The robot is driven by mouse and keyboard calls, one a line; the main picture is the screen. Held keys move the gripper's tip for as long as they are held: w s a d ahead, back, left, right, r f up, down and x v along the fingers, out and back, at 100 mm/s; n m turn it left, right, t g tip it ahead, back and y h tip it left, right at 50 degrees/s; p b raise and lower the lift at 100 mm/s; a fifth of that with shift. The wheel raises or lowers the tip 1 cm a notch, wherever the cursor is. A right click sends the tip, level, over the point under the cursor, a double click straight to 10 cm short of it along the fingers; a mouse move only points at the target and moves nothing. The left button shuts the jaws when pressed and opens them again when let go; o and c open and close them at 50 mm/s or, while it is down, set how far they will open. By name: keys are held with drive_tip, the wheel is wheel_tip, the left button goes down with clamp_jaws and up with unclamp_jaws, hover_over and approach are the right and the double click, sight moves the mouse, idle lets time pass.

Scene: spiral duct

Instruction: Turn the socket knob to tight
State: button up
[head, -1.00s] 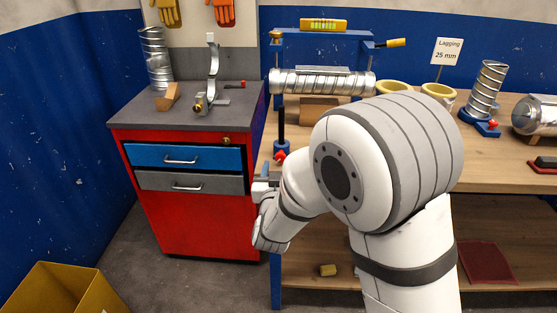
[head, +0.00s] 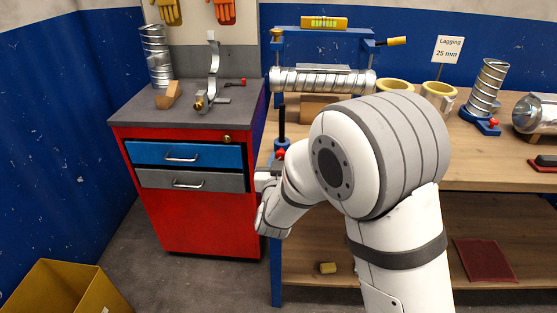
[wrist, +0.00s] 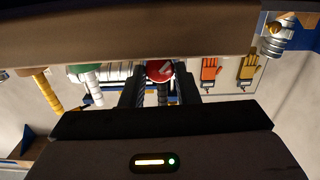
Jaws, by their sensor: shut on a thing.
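The socket knob (head: 280,154) is a small red knob on a blue socket (head: 282,144) at the workbench's left front edge, below a dark upright post (head: 281,122). In the wrist view the red knob (wrist: 159,70) has a white mark on its face and sits between the two dark fingers of my gripper (wrist: 159,84). My gripper (head: 266,177) is shut on it. My arm hides part of the gripper in the head view. I cannot tell from the mark how tight the knob is.
A silver spiral duct (head: 322,80) lies on the workbench (head: 470,175) under a blue frame. Yellow rings, a tilted duct (head: 487,88) on a blue stand and a "Lagging 25 mm" sign stand to the right. A red drawer cabinet (head: 200,222) stands close on the left.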

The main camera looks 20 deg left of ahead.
drive_tip(key=shift+c, duration=0.6)
drive_tip(key=shift+s+a, duration=0.1)
drive_tip(key=shift+a, duration=0.1)
drive_tip(key=shift+d+f+m+b, duration=0.1)
drive_tip(key=shift+f+m+b, duration=0.15)
drive_tip(key=shift+b, duration=0.55)
drive_tip(key=m+b, duration=0.2)
drive_tip(key=b, duration=0.1)
drive_tip(key=m+b, duration=0.2)
drive_tip(key=b, duration=0.2)
drive_tip(key=shift+d+m, duration=0.1)
drive_tip(key=shift+m, duration=0.15)
drive_tip(key=shift+r+m+b, duration=0.1)
drive_tip(key=shift+m+b, duration=0.4)
drive_tip(key=shift+b, duration=0.1)
drive_tip(key=shift+r, duration=0.1)
